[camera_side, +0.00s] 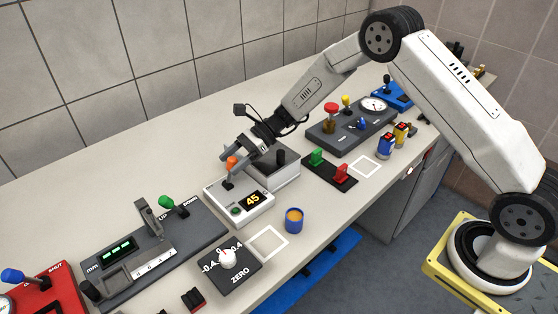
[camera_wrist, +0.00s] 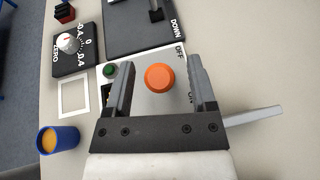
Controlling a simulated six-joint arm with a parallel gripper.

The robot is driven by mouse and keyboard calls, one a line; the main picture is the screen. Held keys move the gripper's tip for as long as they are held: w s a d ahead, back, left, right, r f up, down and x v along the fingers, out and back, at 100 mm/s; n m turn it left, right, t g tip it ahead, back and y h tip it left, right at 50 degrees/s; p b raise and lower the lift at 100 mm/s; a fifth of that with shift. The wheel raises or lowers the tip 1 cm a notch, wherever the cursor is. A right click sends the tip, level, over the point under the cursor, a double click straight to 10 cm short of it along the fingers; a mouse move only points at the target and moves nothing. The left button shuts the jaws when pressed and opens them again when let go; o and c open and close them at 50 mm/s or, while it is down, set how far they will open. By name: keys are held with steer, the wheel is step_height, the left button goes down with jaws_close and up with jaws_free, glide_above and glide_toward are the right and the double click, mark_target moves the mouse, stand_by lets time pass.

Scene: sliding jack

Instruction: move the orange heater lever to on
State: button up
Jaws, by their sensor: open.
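In the side view my gripper (camera_side: 236,154) is at the knob, open and pointing down. The lever's shaft is hidden in the wrist view.
A dark slider panel with a green knob (camera_side: 166,202) stands left of the box. A ZERO dial (camera_side: 229,261) and a blue cup (camera_side: 294,221) are in front.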

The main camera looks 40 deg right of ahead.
steer(key=shift+v, duration=3.9)
steer(key=shift+r, duration=0.25)
steer(key=c, duration=0.8)
step_height(320, 180, up, 13)
steer(key=shift+r, duration=0.1)
jaws_close()
steer(key=s+a+f+n+g+h, duration=0.2)
steer(key=a+f+n+h, duration=0.1)
steer(key=a+n+h, duration=0.3)
steer(key=s+a+f+n+g+h, duration=0.2)
steer(key=a+n+g+h, duration=0.1)
steer(key=a+n+h, duration=0.3)
steer(key=w+a+r+n+t+h, duration=0.3)
steer(key=a+r+n+t+h, duration=0.2)
steer(key=a+t+h, duration=0.15)
step_height(320, 180, down, 5)
steer(key=shift+a+f, duration=0.15)
steer(key=shift+f, duration=0.05)
